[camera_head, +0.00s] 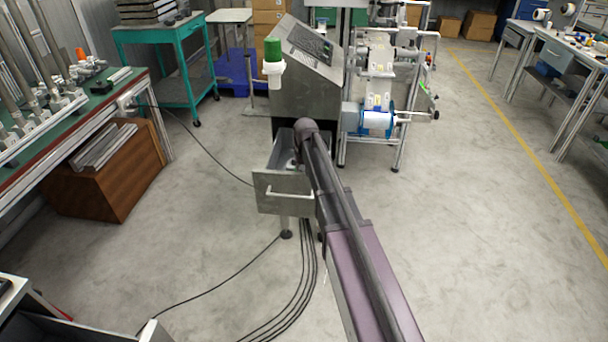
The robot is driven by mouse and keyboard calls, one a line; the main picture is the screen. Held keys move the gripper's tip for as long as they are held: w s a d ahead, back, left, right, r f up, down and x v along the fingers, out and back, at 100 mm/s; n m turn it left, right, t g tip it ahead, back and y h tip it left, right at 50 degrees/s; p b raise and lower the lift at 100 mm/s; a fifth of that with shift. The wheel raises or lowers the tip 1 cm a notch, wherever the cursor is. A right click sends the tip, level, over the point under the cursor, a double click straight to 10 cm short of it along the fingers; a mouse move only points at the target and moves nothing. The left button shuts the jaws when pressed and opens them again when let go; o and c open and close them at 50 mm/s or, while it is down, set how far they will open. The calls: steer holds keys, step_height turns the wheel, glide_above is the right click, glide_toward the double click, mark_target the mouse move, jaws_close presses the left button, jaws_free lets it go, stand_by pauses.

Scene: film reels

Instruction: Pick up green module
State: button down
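A green-topped piece (272,50) with a white lower part (273,68) shows upright at the left edge of the grey metal console. I cannot tell whether it is the green module or what it rests on. My arm reaches from the lower right to a rounded dark joint over the open drawer (282,192) under the console. My gripper's fingers cannot be made out; they are hidden by the arm or the drawer. Part of the drawer's inside is covered by my arm, and its contents are unclear.
The console (305,80) stands behind the drawer. A roller machine (378,120) is to its right. A teal table (165,40) and a green-topped bench (60,125) over a brown cabinet (110,172) are at left. Black cables (305,270) lie on the floor.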

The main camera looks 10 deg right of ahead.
steer(key=shift+r, duration=0.2)
step_height(320, 180, up, 10)
steer(key=p, duration=0.9)
steer(key=shift+f+p, duration=0.2)
steer(key=shift+p, duration=0.2)
step_height(320, 180, up, 7)
steer(key=p, duration=0.7)
steer(key=shift+r, duration=0.15)
steer(key=shift+d, duration=0.1)
stand_by(0.4)
